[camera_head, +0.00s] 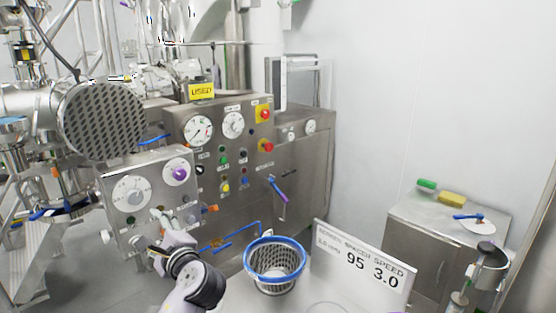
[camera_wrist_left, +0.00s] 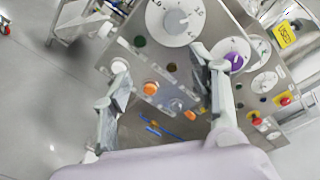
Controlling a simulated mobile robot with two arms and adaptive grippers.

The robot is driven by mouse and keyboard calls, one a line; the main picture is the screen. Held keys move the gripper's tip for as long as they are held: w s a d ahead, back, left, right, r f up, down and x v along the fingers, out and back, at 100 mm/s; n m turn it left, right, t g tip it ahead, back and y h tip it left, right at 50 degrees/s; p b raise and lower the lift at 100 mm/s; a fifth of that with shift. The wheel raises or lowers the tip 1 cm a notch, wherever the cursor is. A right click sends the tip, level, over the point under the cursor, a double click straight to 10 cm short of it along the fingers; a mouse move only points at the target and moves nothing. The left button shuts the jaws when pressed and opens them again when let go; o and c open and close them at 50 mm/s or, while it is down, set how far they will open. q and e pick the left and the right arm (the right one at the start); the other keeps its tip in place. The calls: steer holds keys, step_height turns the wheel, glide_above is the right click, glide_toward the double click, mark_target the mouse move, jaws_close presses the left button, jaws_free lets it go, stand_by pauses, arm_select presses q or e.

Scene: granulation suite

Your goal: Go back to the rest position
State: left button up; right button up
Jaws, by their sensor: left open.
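My left gripper (camera_head: 148,234) comes in from the bottom middle of the head view, in front of the small steel control panel (camera_head: 128,172). In the left wrist view, the left gripper (camera_wrist_left: 160,72) has its two fingers spread apart with nothing between them. Behind the fingers is the same panel (camera_wrist_left: 150,62), with a white dial, a purple knob (camera_wrist_left: 234,61) and orange and white buttons. I cannot tell whether a fingertip touches the panel. My right gripper is not in view.
A blue-rimmed basket (camera_head: 274,270) stands close right of my left arm, beside a sign (camera_head: 363,268) reading 95 and 3.0. A larger gauge panel (camera_head: 237,160) stands behind. A steel cabinet (camera_head: 425,242) is at the right. Floor (camera_wrist_left: 45,115) shows left of the panel.

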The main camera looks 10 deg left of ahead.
arm_select(q)
steer(key=s+d+f+n+g+h, duration=0.2)
steer(key=s+d+f+n+h, duration=0.15)
steer(key=s+f, duration=0.5)
steer(key=s+d+f+n+g+h, duration=0.2)
steer(key=s+f+h, duration=0.25)
steer(key=f, duration=0.75)
steer(key=s+d+f+n+g+h, duration=0.1)
steer(key=s+d+f+n+h, duration=0.15)
steer(key=s, duration=0.45)
steer(key=s+d+f+n+g+h, duration=0.1)
steer(key=s+d+f+n+g, duration=0.15)
steer(key=s, duration=0.55)
steer(key=s+d+f+n+g+h, duration=0.1)
steer(key=s+d+f+n+h, duration=0.15)
steer(key=s, duration=0.45)
step_height(320, 180, down, 28)
steer(key=f+y+b, duration=0.1)
steer(key=b, duration=0.1)
steer(key=s+a+f+g+b, duration=0.2)
steer(key=s+a+f, duration=0.1)
steer(key=s+f, duration=1.4)
steer(key=shift+s+f, duration=0.35)
steer(key=shift+f, duration=0.1)
